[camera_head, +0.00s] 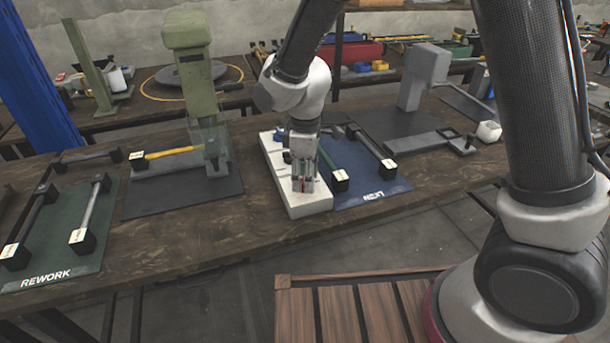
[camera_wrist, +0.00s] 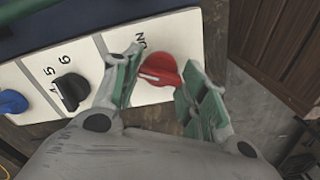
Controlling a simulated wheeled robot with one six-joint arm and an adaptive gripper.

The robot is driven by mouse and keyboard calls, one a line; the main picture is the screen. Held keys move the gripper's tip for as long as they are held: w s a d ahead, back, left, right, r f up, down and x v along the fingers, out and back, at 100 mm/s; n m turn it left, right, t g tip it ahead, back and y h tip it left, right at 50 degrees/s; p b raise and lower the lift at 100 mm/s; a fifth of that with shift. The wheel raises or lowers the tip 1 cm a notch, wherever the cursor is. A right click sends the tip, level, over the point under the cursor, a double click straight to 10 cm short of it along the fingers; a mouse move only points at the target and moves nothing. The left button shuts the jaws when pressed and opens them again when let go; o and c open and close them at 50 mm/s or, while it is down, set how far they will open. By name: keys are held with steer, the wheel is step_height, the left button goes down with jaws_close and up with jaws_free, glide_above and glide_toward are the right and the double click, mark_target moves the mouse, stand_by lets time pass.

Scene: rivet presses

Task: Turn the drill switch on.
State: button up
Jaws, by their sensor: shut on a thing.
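A white switch panel (camera_head: 308,208) lies on the workbench in the middle of the head view. In the wrist view the panel (camera_wrist: 190,35) carries a red knob (camera_wrist: 158,69), a black knob (camera_wrist: 72,91) and a blue knob (camera_wrist: 12,101). Letters beside the red knob look like "ON", partly hidden by a finger. My gripper (camera_head: 304,184) points down at the near end of the panel. In the wrist view its green-padded fingers stand on either side of the red knob, shut on it.
A blue "NEXT" mat (camera_head: 374,194) with black-ended bars lies right of the panel. A green press (camera_head: 193,85) stands left, a grey press (camera_head: 424,75) right. A green "REWORK" mat (camera_head: 88,255) with bars lies far left. A wooden slatted platform (camera_head: 340,305) is in front.

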steer(key=m, duration=0.4)
steer(key=shift+m, duration=2.2)
steer(key=o, duration=1)
steer(key=shift+r, duration=0.1)
step_height(320, 180, up, 12)
steer(key=shift+f, duration=0.1)
